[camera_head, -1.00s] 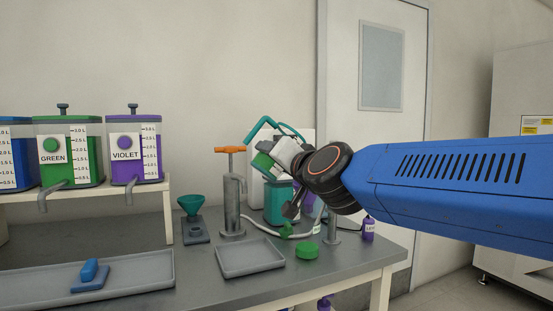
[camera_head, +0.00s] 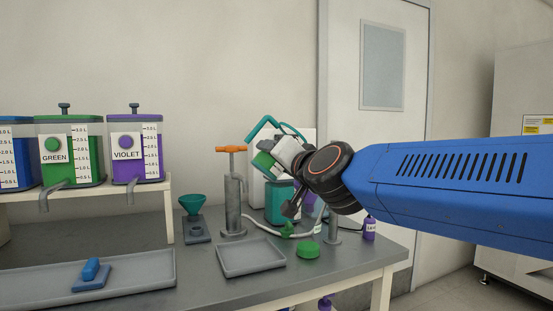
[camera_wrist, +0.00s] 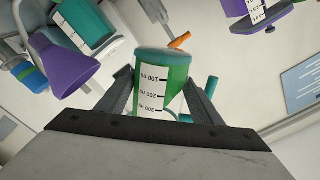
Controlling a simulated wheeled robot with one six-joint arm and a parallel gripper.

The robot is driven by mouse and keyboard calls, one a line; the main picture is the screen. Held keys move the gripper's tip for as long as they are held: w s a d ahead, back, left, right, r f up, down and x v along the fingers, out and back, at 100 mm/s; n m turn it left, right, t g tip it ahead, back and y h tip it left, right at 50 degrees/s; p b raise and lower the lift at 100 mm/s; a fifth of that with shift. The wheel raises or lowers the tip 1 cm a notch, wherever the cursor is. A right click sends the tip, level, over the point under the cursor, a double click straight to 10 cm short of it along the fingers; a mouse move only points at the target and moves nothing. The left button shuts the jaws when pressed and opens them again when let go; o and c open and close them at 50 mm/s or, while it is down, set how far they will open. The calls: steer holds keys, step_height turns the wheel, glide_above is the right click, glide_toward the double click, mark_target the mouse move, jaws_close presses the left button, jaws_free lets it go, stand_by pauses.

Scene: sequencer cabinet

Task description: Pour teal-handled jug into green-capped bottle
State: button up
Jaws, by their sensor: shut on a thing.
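My gripper (camera_wrist: 160,105) is shut on the jug (camera_wrist: 178,83), which has a white scale and green contents. In the head view the jug (camera_head: 264,160) is tilted, held above the back of the bench. Its teal handle (camera_head: 261,128) points up and left, and a bit of teal (camera_wrist: 212,85) shows beside it in the wrist view. A teal container (camera_head: 279,204) stands below the jug. A loose green cap (camera_head: 308,250) lies on the bench. I cannot clearly make out a bottle wearing a green cap. My wrist hides part of the area behind it.
A grey tray (camera_head: 250,271) and a pump with an orange handle (camera_head: 231,149) stand left of my wrist. Green (camera_head: 68,160) and violet (camera_head: 138,160) dispensers stand on a shelf. A small purple bottle (camera_head: 370,229) is near the right edge.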

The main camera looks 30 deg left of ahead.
stand_by(0.3)
steer(key=shift+s+m, duration=0.1)
steer(key=shift+m, duration=0.5)
steer(key=shift+f+m, duration=0.1)
steer(key=shift+m, duration=0.9)
stand_by(1.4)
steer(key=shift+n, duration=1.2)
